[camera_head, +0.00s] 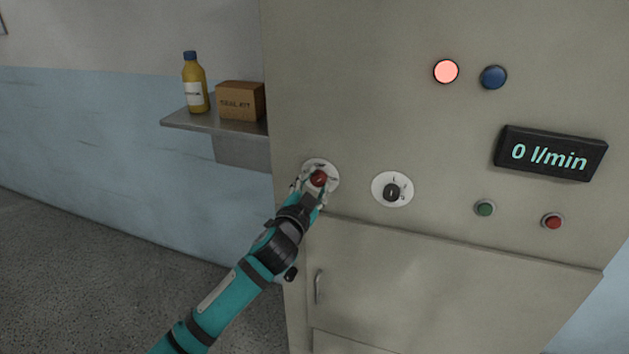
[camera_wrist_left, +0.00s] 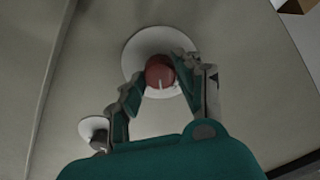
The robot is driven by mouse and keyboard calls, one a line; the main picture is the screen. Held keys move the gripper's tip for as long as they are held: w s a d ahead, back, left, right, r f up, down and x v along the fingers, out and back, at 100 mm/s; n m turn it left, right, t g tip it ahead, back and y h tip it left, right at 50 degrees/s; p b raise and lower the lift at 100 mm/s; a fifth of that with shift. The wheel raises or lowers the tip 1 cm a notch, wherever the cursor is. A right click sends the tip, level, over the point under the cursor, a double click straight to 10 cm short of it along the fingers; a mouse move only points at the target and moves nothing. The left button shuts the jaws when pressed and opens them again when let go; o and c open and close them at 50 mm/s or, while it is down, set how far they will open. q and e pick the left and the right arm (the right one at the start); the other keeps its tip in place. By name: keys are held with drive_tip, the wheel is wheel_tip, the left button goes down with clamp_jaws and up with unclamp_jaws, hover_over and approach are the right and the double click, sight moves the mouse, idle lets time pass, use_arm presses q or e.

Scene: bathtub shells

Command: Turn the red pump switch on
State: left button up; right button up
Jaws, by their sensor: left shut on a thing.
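The red pump switch (camera_head: 319,178) is a round red knob on a white round plate on the front of the grey cabinet. In the left wrist view the red knob (camera_wrist_left: 160,72) sits between my fingers, with a pale pointer mark on its lower face. My left gripper (camera_head: 317,184) reaches up to the knob from below and is shut on it. It also shows in the left wrist view (camera_wrist_left: 158,82), a finger on each side of the knob. The fingers partly cover the plate and its lettering. My right gripper is not in view.
A black switch (camera_head: 391,192) on a white plate is just right of the red one. Farther right are a green button (camera_head: 485,208), a red button (camera_head: 552,221) and a display (camera_head: 550,154) reading 0 l/min. A red lamp (camera_head: 446,71) looks lit. A shelf (camera_head: 214,124) juts out left.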

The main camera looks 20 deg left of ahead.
use_arm(q)
drive_tip(key=m+p, duration=0.1)
drive_tip(key=m, duration=0.3)
drive_tip(key=shift+r+m+p, duration=0.15)
drive_tip(key=shift+m+p, duration=0.8)
drive_tip(key=shift+m, duration=1.25)
drive_tip(key=o, duration=1.1)
drive_tip(key=shift+o, duration=0.2)
drive_tip(key=s, duration=1.2)
drive_tip(key=shift+a, duration=0.15)
